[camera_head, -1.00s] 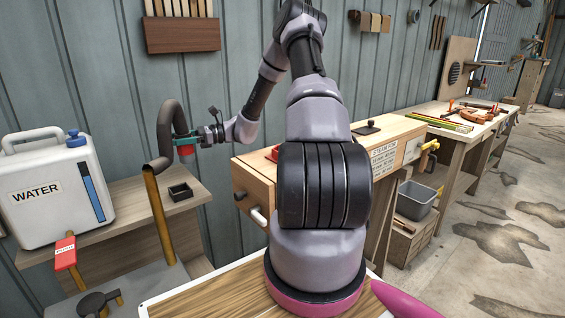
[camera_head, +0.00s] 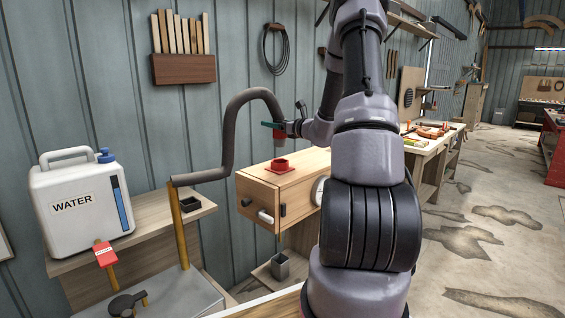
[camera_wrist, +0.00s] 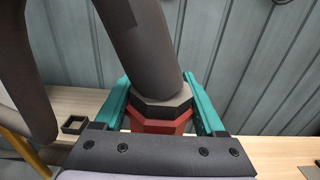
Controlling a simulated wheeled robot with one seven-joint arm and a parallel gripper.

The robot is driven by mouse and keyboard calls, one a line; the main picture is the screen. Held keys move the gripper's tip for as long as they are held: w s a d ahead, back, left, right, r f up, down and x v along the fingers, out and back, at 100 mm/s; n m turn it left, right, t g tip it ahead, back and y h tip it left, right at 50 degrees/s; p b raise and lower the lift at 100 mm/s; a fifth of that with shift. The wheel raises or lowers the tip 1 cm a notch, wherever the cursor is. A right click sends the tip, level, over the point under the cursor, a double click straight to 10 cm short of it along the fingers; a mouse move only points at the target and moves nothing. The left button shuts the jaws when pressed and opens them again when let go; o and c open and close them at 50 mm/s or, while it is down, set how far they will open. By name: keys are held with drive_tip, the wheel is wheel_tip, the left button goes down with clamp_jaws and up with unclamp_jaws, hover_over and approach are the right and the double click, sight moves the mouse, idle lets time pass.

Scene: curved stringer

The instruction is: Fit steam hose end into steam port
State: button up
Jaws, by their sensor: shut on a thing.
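The steam hose (camera_head: 237,108) is a thick grey tube rising from a yellow pipe and arching over to my gripper. My gripper (camera_head: 273,126) has teal fingers and is shut on the hose's red end, which points down. In the wrist view, the fingers (camera_wrist: 156,80) lie on both sides of the dark collar and red end (camera_wrist: 160,122). A red fitting, seemingly the steam port (camera_head: 281,166), sits on top of the wooden box (camera_head: 258,191). In the head view the hose end appears above it, apart from it. The wrist view does not show the port.
A white water jug (camera_head: 80,205) stands on the left shelf beside a small black tray (camera_head: 196,204). The yellow pipe (camera_head: 178,228) stands in front of that shelf. A grey wall runs close behind. My arm hides part of the box's right side.

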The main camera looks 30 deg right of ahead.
wheel_tip(320, 180, down, 9)
drive_tip(key=shift+r, duration=0.2)
idle(0.3)
drive_tip(key=o, duration=1.5)
drive_tip(key=shift+f, duration=0.15)
